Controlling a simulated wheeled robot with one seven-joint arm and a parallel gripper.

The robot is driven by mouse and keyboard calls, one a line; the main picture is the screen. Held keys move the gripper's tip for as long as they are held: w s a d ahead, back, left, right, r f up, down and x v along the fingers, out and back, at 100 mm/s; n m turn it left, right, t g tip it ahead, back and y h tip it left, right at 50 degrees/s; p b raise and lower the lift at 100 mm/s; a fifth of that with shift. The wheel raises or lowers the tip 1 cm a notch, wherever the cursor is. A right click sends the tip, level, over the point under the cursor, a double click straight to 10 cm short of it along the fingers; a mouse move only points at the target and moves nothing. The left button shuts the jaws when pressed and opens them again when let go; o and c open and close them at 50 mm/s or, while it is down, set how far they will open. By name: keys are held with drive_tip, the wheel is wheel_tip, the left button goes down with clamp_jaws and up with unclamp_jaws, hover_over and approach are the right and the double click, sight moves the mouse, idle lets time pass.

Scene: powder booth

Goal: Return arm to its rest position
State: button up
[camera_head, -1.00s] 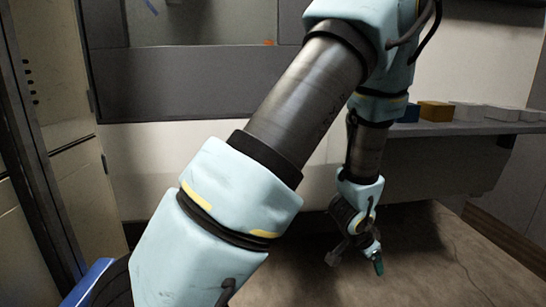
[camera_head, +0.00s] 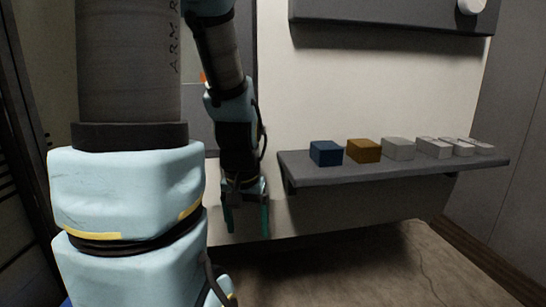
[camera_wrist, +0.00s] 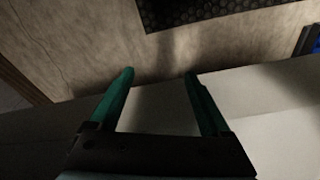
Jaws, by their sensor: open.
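My arm fills the left of the head view, its lower links close to the camera. The forearm hangs down in front of the back wall. My gripper (camera_head: 247,218) points downward, left of the grey shelf, with its two green fingers apart and nothing between them. In the wrist view my gripper (camera_wrist: 160,82) also shows open and empty, its fingers spread over the floor and a pale wall surface.
A grey shelf (camera_head: 375,173) on the back wall holds a blue box (camera_head: 326,153), an orange-brown box (camera_head: 364,150), a pale box (camera_head: 398,148) and several white pieces. A dark grey panel (camera_head: 390,18) is above. The brown floor (camera_head: 370,270) is clear at right.

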wheel_tip(320, 180, up, 15)
drive_tip(key=p, duration=1.4)
drive_tip(key=shift+s+n, duration=0.3)
drive_tip(key=shift+s, duration=0.1)
